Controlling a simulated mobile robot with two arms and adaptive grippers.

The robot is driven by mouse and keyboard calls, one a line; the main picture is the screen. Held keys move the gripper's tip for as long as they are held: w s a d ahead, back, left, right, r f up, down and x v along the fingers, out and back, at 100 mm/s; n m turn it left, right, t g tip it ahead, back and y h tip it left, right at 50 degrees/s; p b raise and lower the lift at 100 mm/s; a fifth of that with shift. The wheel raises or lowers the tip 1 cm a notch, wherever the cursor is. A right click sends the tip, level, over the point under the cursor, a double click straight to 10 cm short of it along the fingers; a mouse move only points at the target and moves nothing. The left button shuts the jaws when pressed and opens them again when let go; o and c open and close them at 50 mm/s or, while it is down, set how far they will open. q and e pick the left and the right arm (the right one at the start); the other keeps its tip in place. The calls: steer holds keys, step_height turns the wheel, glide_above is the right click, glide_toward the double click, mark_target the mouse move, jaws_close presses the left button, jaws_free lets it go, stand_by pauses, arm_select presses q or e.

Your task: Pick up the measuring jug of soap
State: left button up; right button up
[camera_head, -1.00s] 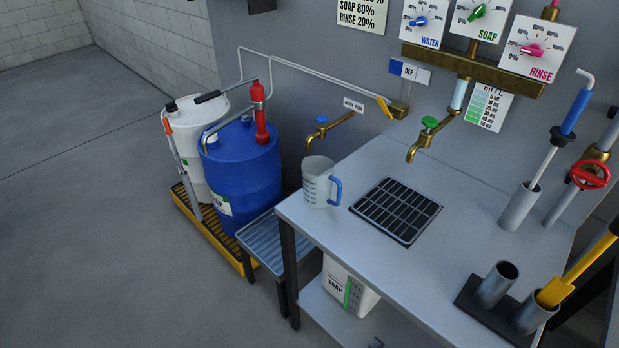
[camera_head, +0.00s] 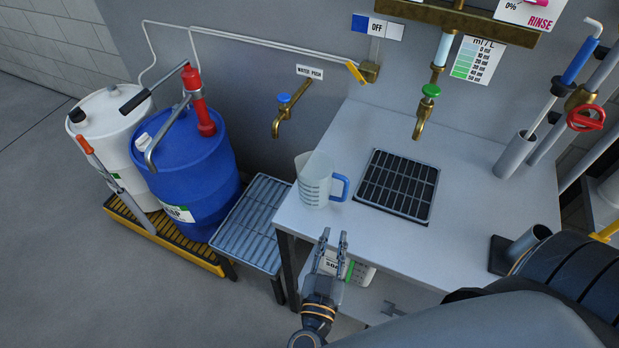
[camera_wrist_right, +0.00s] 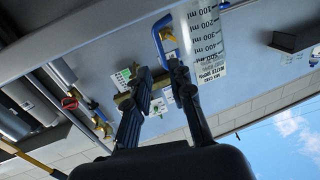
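The measuring jug (camera_head: 314,184), pale and translucent with dark level marks and a blue handle on its right, stands upright on the front left corner of the worktop. I cannot tell what is in it. My right gripper (camera_head: 334,236) is in front of the worktop edge, below the jug in the head view. Its two fingers are apart and empty. In the right wrist view the jug (camera_wrist_right: 205,32) shows at the top with its markings, and its blue handle is just beyond the open fingertips (camera_wrist_right: 158,65). My left gripper is not in view.
A black drain grate (camera_head: 397,186) lies right of the jug, under a brass tap with a green knob (camera_head: 427,108). A blue drum (camera_head: 187,172) and a white drum (camera_head: 112,140) stand left. A soap container (camera_head: 359,274) sits below the worktop.

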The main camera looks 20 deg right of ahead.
mark_target(344, 196)
steer(key=x, duration=0.3)
steer(key=shift+w+d+r+p, duration=0.2)
steer(key=shift+d+p, duration=0.15)
steer(key=shift+x, duration=1.25)
steer(key=shift+w+f, duration=0.2)
steer(key=shift+w, duration=0.05)
steer(key=p+x, duration=0.2)
steer(key=x, duration=0.2)
steer(key=shift+d+r, duration=0.1)
steer(key=shift+d, duration=0.1)
steer(key=shift+w+d, duration=0.35)
steer(key=shift+w, duration=0.05)
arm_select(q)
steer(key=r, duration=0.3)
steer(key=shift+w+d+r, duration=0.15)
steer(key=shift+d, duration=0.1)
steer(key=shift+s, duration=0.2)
arm_select(e)
jaws_close()
